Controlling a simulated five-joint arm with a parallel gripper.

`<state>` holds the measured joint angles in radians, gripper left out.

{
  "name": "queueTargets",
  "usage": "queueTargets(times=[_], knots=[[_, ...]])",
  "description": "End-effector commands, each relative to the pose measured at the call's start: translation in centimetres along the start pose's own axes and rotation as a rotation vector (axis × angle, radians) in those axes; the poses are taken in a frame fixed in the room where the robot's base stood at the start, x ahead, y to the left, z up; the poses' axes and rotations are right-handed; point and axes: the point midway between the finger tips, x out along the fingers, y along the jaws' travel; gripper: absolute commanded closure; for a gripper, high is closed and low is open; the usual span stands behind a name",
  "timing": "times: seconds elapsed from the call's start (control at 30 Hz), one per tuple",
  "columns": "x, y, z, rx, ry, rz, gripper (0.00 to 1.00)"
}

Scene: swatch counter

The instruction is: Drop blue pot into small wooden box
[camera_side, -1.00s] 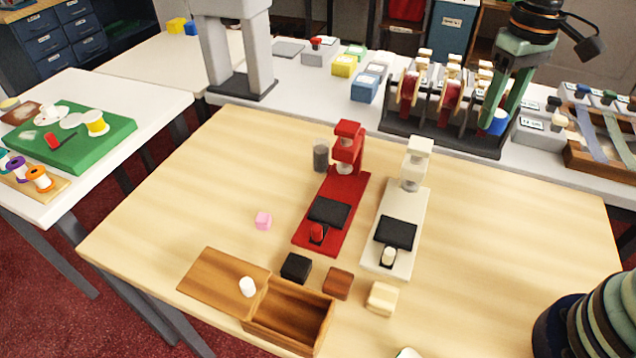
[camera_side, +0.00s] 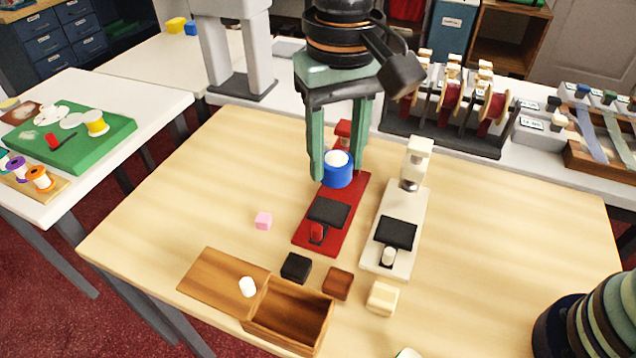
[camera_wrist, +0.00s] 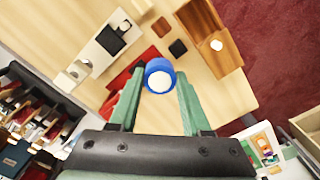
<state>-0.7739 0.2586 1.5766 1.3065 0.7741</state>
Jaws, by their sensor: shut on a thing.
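The blue pot (camera_side: 338,174) with a white top is held between the fingers of my gripper (camera_side: 340,172), above the far end of the red stand. In the wrist view the blue pot (camera_wrist: 159,77) sits between the green fingertips of my gripper (camera_wrist: 160,82), which is shut on it. The small wooden box (camera_side: 312,324) is at the front edge of the table, open at the top and visibly empty. Its lid-like wooden panel (camera_side: 212,276) lies to its left with a small white piece (camera_side: 248,287) on it. The box (camera_wrist: 216,22) also shows at the top of the wrist view.
A red stand (camera_side: 323,226) and a white stand (camera_side: 396,240) stand mid-table. A black block (camera_side: 296,267), a brown block (camera_side: 338,283) and a cream block (camera_side: 382,297) lie behind and beside the box.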

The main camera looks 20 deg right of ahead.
Motion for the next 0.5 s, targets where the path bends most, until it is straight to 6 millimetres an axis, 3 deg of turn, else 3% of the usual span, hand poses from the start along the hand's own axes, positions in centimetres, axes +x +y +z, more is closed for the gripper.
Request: queueTargets(times=[0.1,0.3,0.4,0.5], knots=[[0.2,-3.3,2.1,-0.006,0.0,0.0,1.0],[0.4,-6.8,4.8,-0.002,0.0,0.0,1.0],[0.5,-8.1,6.0,-0.002,0.0,0.001,1.0],[2.9,-7.7,5.7,0.003,-0.004,0.005,1.0]])
